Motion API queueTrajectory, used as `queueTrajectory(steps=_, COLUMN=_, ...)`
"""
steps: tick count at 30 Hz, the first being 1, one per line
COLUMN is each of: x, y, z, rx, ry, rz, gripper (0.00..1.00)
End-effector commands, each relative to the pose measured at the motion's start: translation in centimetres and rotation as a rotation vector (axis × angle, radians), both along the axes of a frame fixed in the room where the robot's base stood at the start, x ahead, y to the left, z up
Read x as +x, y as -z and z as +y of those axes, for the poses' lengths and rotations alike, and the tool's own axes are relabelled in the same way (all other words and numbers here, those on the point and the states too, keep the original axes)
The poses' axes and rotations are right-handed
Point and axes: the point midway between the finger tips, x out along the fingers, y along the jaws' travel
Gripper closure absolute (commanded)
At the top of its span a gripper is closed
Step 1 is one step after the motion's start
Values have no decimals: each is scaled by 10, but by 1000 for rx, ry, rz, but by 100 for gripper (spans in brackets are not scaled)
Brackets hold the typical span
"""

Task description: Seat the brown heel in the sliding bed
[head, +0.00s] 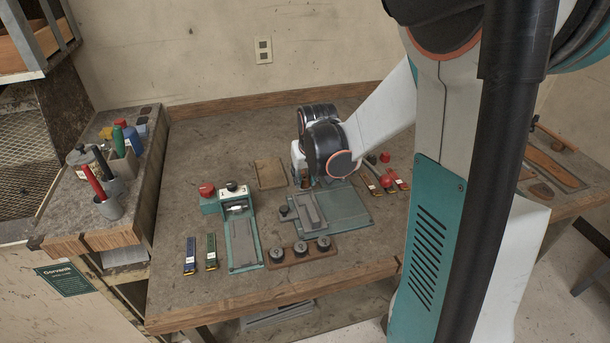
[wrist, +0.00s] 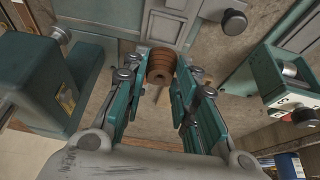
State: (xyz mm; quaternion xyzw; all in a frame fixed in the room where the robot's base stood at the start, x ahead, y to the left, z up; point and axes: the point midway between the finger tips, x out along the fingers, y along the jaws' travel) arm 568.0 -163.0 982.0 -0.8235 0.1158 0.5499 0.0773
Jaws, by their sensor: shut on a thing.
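The brown heel (wrist: 160,66), a stack of brown layers, sits between the fingertips of my gripper (wrist: 160,80) in the wrist view. The teal fingers are shut on its two sides. Just beyond it is a grey channelled slab (wrist: 168,24) with a black knob beside it, which looks like the sliding bed. In the head view this grey bed (head: 309,211) lies on a teal base plate (head: 349,212), just in front of my wrist. I cannot tell whether the heel touches the bed.
A teal stitcher-like unit (head: 242,243) with a red knob stands left of the bed. A wooden strip with several black knobs (head: 301,250) lies in front. Small tools (head: 387,181) lie to the right.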

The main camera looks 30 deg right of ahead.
Motion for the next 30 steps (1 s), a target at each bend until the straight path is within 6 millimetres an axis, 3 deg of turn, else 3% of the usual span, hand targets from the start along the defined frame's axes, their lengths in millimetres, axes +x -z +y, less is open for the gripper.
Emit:
queueTrajectory(steps=16, x=0, y=43, z=0, rx=1, ry=0, rz=0, gripper=94)
queueTrajectory(steps=30, x=0, y=46, z=0, rx=1, ry=0, rz=0, gripper=94)
